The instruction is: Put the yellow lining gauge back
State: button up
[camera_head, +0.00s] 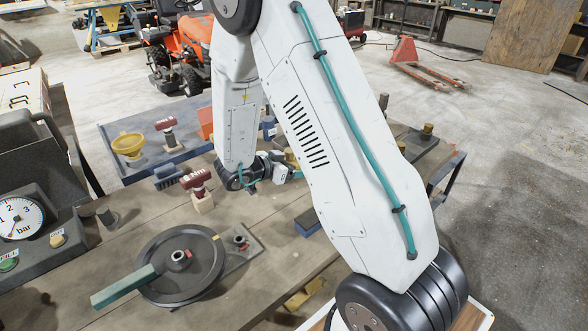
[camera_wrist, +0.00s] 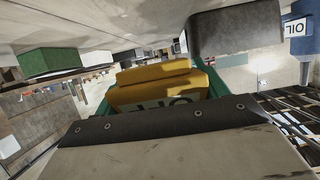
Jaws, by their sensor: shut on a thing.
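A yellow block with a pale, partly hidden label (camera_wrist: 155,78) is in the wrist view; I take it for the yellow lining gauge. It sits between the teal fingers of my gripper (camera_wrist: 160,92), which is shut on it. Dark letters show on the label, cut off by a dark screwed strip in front. In the head view my gripper (camera_head: 285,168) is over the far part of the workbench, half hidden by my own arm. A little yellow shows beside it there. The place where the gauge belongs cannot be made out.
In the head view a black disc (camera_head: 163,285) with a teal handle lies on the near bench (camera_head: 75,275). A pressure gauge (camera_head: 18,219) stands left. A blue block (camera_head: 308,222) lies to the right.

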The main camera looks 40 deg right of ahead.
notch_tip(320, 180, down, 2)
jog(key=shift+f, duration=0.15)
jog(key=shift+s+f, duration=0.1)
jog(key=shift+f, duration=0.2)
